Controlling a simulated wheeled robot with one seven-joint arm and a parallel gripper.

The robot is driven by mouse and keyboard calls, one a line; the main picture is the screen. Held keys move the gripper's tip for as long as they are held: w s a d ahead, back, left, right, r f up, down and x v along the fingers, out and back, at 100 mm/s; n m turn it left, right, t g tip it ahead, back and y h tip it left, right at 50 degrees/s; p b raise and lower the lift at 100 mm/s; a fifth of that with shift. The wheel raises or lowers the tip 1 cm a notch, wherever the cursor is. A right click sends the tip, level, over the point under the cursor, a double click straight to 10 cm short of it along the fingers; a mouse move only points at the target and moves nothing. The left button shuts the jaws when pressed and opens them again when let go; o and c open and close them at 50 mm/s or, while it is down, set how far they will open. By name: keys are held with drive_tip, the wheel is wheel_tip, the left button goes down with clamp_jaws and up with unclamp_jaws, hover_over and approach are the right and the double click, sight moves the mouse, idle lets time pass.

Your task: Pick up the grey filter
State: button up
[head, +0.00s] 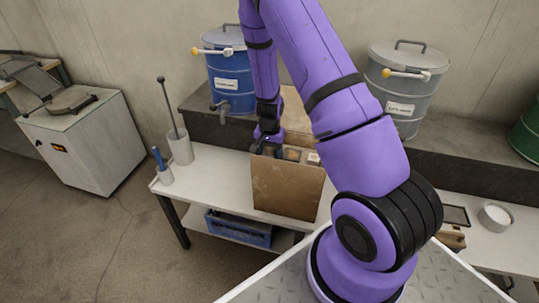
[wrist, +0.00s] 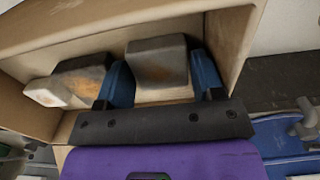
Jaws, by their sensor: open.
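In the wrist view, two worn grey blocks with brown stains lie in a brown box. One grey block (wrist: 158,62) is between my gripper's blue fingers; the other block (wrist: 68,84) lies to its left, outside the left finger. I take these for filters but cannot tell which one is meant. My gripper (wrist: 162,78) is open, one finger on each side of the middle block; I cannot tell whether they touch it. In the head view my gripper (head: 267,141) reaches down into the back left of the box (head: 287,190), its fingertips mostly hidden.
The box stands on a white table (head: 222,168). White holders (head: 181,148) with a rod and a blue-handled tool stand left. A blue drum (head: 230,72) and a grey drum (head: 407,85) stand on the ledge behind. A blue crate (head: 238,228) sits below.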

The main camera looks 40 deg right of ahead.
drive_tip(key=shift+f, duration=0.15)
drive_tip(key=c, duration=0.6)
drive_tip(key=shift+o, duration=0.2)
